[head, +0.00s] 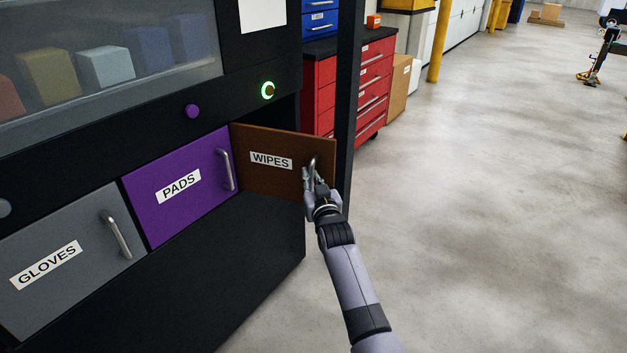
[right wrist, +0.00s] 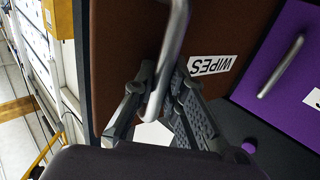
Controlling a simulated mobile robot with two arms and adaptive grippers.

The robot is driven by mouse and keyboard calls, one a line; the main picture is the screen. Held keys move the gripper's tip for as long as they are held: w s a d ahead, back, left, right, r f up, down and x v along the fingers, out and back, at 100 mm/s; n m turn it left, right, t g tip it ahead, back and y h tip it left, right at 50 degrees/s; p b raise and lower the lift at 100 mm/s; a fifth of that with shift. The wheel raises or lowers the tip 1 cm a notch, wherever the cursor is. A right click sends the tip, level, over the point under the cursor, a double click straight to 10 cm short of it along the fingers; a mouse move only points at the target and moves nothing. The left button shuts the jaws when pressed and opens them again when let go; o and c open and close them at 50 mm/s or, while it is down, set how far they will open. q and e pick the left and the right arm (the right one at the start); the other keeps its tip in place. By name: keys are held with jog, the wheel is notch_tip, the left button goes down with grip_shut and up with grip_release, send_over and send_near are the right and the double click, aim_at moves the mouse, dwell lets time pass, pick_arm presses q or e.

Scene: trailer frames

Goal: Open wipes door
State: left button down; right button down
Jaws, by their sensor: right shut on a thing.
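The brown wipes door (head: 285,178) has a white WIPES label and stands swung open from the black cabinet, with a dark gap above it. Its metal handle (head: 313,166) is near the door's right edge. My right gripper (head: 312,181) is at this handle, its fingers on either side of the bar and shut on it. In the right wrist view, the handle (right wrist: 168,60) runs down between the two fingers (right wrist: 158,100), and the brown door (right wrist: 125,50) fills the middle behind them. My left gripper is not in view.
The purple PADS door (head: 185,190) and the grey GLOVES door (head: 70,260) are closed to the left. A button with a lit green ring (head: 268,90) sits above the wipes opening. A red drawer cabinet (head: 365,85) stands behind. The floor (head: 490,200) to the right is clear.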

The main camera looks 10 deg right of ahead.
jog(key=shift+d, duration=0.1)
jog(key=c, duration=1.9)
grip_release()
jog(key=shift+o, duration=0.3)
